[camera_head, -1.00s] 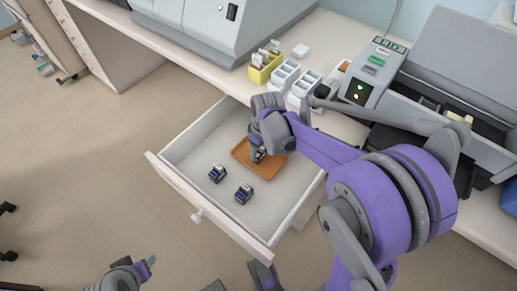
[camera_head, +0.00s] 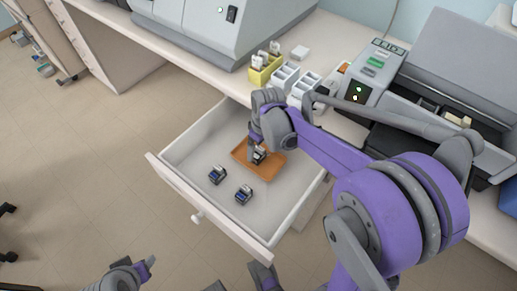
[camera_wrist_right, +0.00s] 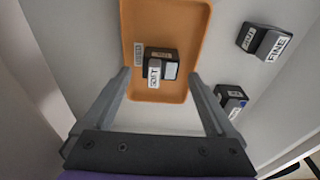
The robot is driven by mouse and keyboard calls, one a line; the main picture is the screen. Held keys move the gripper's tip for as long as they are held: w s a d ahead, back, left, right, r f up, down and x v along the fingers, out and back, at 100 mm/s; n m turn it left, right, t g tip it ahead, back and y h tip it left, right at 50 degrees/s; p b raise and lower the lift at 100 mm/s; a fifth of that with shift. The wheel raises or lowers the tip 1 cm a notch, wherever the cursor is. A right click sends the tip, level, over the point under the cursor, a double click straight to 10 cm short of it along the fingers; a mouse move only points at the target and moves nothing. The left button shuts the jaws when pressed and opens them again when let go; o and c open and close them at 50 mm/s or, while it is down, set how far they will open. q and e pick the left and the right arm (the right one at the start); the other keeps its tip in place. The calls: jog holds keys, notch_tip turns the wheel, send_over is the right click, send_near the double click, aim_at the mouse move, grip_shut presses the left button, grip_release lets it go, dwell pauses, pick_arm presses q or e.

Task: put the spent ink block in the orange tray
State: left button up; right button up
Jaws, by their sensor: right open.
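The orange tray (camera_head: 270,170) lies flat in the open drawer. A dark ink block (camera_head: 260,155) with a pale label sits in it; in the right wrist view this block (camera_wrist_right: 158,66) rests on the tray floor, its label hard to read. My right gripper (camera_head: 256,148) is just above the tray. In the right wrist view its fingers (camera_wrist_right: 158,78) are spread on either side of the block, with gaps between. Two other dark blocks (camera_head: 217,175) (camera_head: 244,194) stand on the drawer floor outside the tray. My left gripper (camera_head: 147,268) is at the bottom left, its jaws unclear.
The white drawer (camera_head: 185,205) has raised walls around the tray and blocks. On the counter above stand a yellow rack (camera_head: 262,72), white holders (camera_head: 285,76) and a grey device with lights (camera_head: 367,80). The drawer's front left is clear.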

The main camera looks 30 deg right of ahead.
aim_at(262, 156)
notch_tip(262, 156, up, 10)
jog(key=s+p, duration=0.1)
jog(key=p, duration=0.1)
jog(key=s+a+f+m+t, duration=0.2)
jog(key=s+a, duration=0.1)
jog(key=s, duration=0.5)
jog(key=s+a+f+m+t, duration=0.1)
jog(key=s+a+f+m, duration=0.1)
jog(key=s, duration=0.6)
jog(key=shift+a+f+t+h, duration=0.35)
jog(key=shift+a+f, duration=0.25)
jog(key=shift+a, duration=0.35)
